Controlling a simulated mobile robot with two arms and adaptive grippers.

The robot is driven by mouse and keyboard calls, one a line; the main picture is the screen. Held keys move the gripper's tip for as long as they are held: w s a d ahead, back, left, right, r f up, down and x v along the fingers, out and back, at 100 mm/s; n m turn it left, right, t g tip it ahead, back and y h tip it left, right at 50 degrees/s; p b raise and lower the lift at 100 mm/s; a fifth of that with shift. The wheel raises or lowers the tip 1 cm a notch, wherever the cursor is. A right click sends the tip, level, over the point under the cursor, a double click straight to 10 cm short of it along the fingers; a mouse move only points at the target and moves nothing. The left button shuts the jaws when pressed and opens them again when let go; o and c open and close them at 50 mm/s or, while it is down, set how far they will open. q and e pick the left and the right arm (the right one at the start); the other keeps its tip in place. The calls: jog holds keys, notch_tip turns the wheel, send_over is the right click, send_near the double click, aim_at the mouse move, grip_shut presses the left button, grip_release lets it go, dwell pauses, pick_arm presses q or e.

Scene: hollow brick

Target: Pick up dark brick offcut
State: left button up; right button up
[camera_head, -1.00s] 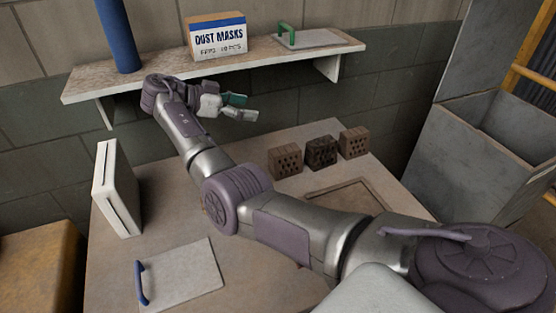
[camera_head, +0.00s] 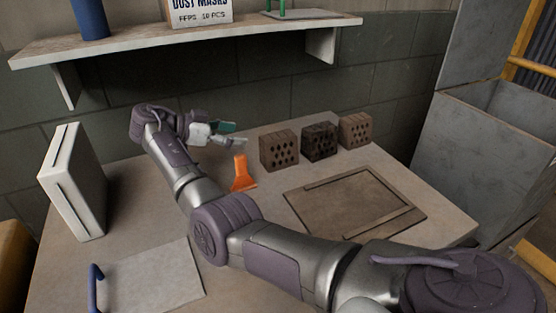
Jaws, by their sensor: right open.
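The dark brick offcut (camera_head: 320,142) is the darkest, middle one of three holed bricks standing in a row at the back of the table. My left gripper is not in view.
A wooden frame tray (camera_head: 352,203) lies in front of the bricks. A white case (camera_head: 73,182) stands at left, by a blue-handled flat board (camera_head: 150,277). A shelf (camera_head: 190,38) overhangs the back; a grey bin (camera_head: 478,150) stands right.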

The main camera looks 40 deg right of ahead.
aim_at(270, 138)
jog(key=p+x, duration=0.1)
jog(key=x, duration=0.7)
jog(key=shift+d+p, duration=0.1)
jog(key=shift+p, duration=0.25)
jog(key=shift+s+d+f+p, duration=0.1)
jog(key=shift+s+d+p, duration=0.2)
jog(key=shift+d, duration=0.15)
jog(key=p+x, duration=0.1)
jog(key=x, duration=0.2)
jog(key=shift+s+d+f, duration=0.15)
jog(key=shift+d, duration=0.2)
jog(key=shift+d+f, duration=0.2)
jog(key=shift+d, duration=0.1)
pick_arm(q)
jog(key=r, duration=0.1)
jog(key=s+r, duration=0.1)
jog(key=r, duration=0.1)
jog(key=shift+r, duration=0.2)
pick_arm(e)
jog(key=shift+a, duration=0.1)
jog(key=shift+c, duration=0.3)
jog(key=shift+r, duration=0.1)
grip_shut()
